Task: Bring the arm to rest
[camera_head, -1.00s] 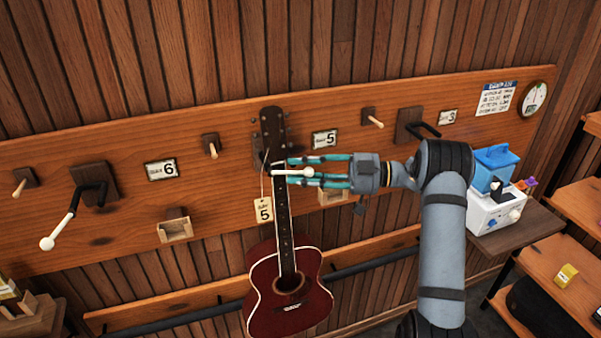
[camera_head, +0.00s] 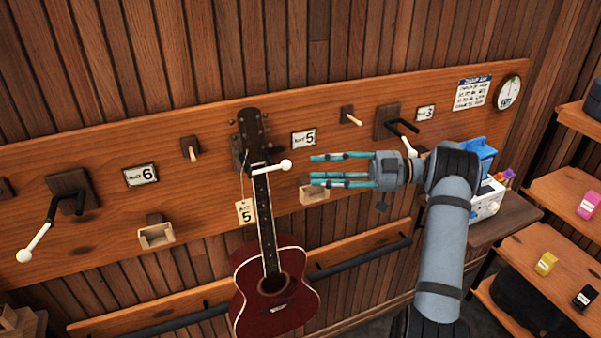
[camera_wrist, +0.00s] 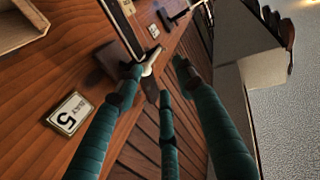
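A dark red ukulele (camera_head: 272,290) hangs by its head from a dark wall hook with a white tip (camera_head: 286,165). A tag marked 5 (camera_head: 246,211) hangs beside its neck. My gripper (camera_head: 318,170) has teal fingers spread apart with nothing held between them. It is to the right of the neck and the hook's white tip, with a visible gap in the head view. In the wrist view, part of the neck (camera_wrist: 122,28) and the white tip (camera_wrist: 151,60) show beyond my open fingers (camera_wrist: 160,78).
Pegs, another white-tipped hook (camera_head: 40,240) and small wooden boxes (camera_head: 156,235) stick out from the wall board. A small side table (camera_head: 508,222) with a white and blue device stands right of my arm, near shelves (camera_head: 560,250). A dark rail (camera_head: 360,258) runs below.

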